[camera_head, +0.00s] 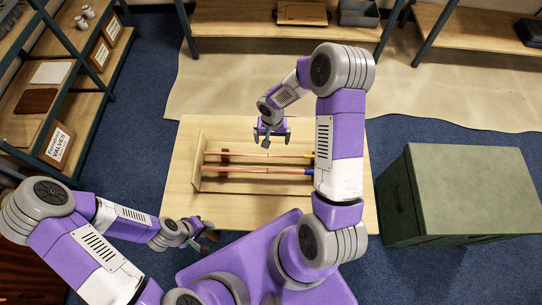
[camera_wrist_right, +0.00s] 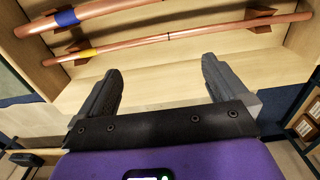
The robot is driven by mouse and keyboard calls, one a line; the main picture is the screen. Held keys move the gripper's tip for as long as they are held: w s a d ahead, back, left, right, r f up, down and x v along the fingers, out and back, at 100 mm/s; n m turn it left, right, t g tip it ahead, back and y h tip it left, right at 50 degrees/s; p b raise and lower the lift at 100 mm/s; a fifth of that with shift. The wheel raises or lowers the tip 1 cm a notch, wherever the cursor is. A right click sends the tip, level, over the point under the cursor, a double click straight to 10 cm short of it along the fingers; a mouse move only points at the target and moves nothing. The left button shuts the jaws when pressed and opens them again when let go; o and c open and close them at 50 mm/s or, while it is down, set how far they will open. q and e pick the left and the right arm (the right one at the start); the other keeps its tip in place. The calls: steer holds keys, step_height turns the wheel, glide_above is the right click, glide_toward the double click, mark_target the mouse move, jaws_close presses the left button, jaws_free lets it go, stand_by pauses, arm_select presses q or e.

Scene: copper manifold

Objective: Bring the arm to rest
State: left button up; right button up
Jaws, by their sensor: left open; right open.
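My right gripper (camera_head: 270,138) is over the back part of the wooden table, just behind the copper pipes. In the right wrist view its two dark fingers (camera_wrist_right: 162,75) are spread apart with nothing between them. A copper pipe with a yellow band (camera_head: 250,155) and a copper pipe with a blue band (camera_head: 250,171) lie side by side on wooden supports. Both pipes also show in the right wrist view, the yellow-banded one (camera_wrist_right: 210,35) nearer the fingers, the blue-banded one (camera_wrist_right: 108,8) beyond. My left gripper (camera_head: 207,233) is open and empty near the table's front left corner.
The pipes sit in a wooden frame (camera_head: 197,165) on the table (camera_head: 180,145). A green cabinet (camera_head: 465,190) stands right of the table. Shelves (camera_head: 85,75) line the left, and a bench (camera_head: 235,31) with a grey bin (camera_head: 358,13) stands at the back.

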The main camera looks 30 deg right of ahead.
step_height(320, 180, down, 5)
steer(key=shift+w+r+b, duration=0.15)
steer(key=shift+r+b, duration=0.05)
steer(key=shift+b, duration=0.75)
step_height(320, 180, up, 10)
steer(key=p, duration=0.6)
